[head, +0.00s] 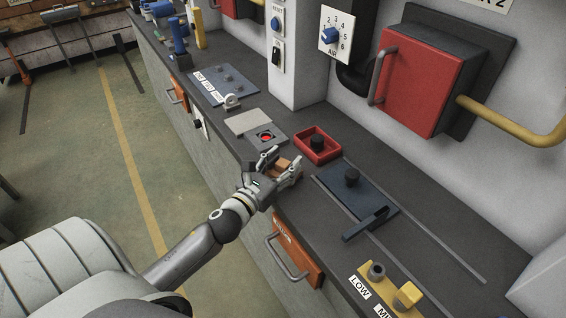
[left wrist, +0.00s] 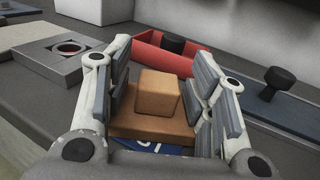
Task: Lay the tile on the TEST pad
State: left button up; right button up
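The tile is a flat brown plate (left wrist: 150,127) with a square brown block (left wrist: 158,94) on top as its grip. It lies low on the dark counter, and a bit of it also shows in the head view (head: 283,164). My left gripper (head: 279,170) is open, with its fingers on either side of the block. In the left wrist view the gripper (left wrist: 156,95) has a narrow gap to the block on each side. A blue patch with white marks (left wrist: 155,148) shows at the tile's near edge, partly hidden; I cannot read it. My right gripper is not in view.
A red tray with a black knob (head: 308,156) stands just behind the tile. A grey square unit with a red light (head: 256,143) sits to the left. A dark blue slab with a knob (head: 365,196) and rails lie to the right. An orange drawer (head: 303,262) is below.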

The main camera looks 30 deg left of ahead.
pick_arm(q)
jog(key=shift+r, duration=0.15)
jog(key=s+b, duration=0.2)
jog(key=s, duration=1)
dwell(0.5)
